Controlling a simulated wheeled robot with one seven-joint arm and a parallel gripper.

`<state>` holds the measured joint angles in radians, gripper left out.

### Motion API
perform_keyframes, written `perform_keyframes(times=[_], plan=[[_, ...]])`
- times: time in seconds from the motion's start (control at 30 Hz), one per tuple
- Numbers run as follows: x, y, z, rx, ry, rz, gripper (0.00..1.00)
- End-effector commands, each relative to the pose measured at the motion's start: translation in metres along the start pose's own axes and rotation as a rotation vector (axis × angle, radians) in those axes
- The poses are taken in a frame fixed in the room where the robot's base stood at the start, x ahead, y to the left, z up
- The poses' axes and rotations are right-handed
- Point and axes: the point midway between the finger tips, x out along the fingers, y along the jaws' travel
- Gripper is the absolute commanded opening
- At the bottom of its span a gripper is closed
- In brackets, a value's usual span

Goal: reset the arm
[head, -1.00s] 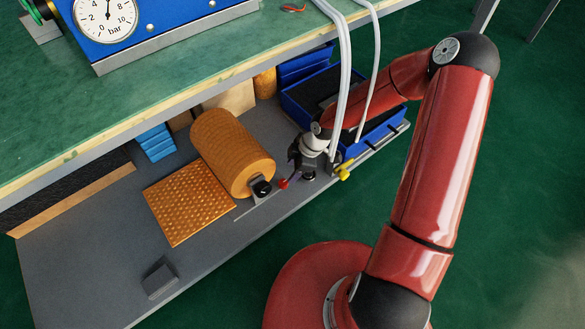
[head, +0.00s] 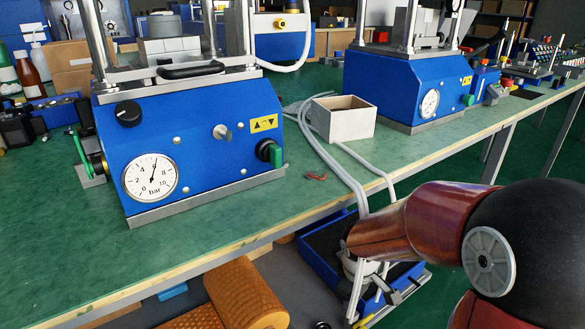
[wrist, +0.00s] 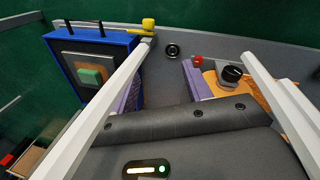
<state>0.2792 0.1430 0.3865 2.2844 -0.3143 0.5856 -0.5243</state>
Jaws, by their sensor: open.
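My gripper (head: 372,298) is low in the head view, at the end of my red arm, in front of the blue bin (head: 322,262) under the bench. Pale hoses and the arm partly hide it there. In the wrist view my gripper (wrist: 198,52) has its two long pale fingers spread wide, with nothing held between them. Past the fingers, a black ring-shaped part (wrist: 172,50) and a red knob (wrist: 197,60) show on the grey shelf.
The green bench top (head: 225,232) carries the near blue press (head: 205,140) with its gauge, another blue press (head: 395,88) and an open pale box (head: 343,118). An orange roll (head: 245,297) is below. In the wrist view a yellow handle (wrist: 148,24) sits beside the blue bin.

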Motion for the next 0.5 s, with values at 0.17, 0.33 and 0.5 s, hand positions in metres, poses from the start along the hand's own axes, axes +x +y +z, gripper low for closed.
perform_keyframes(times=[0.17,0.33,0.5], plan=[[-0.071,-0.008,0.029,0.254,0.031,0.1,0.49],[-0.126,-0.029,0.058,0.503,0.116,0.137,0.49],[-0.16,-0.054,0.081,0.697,0.217,0.119,0.49]])
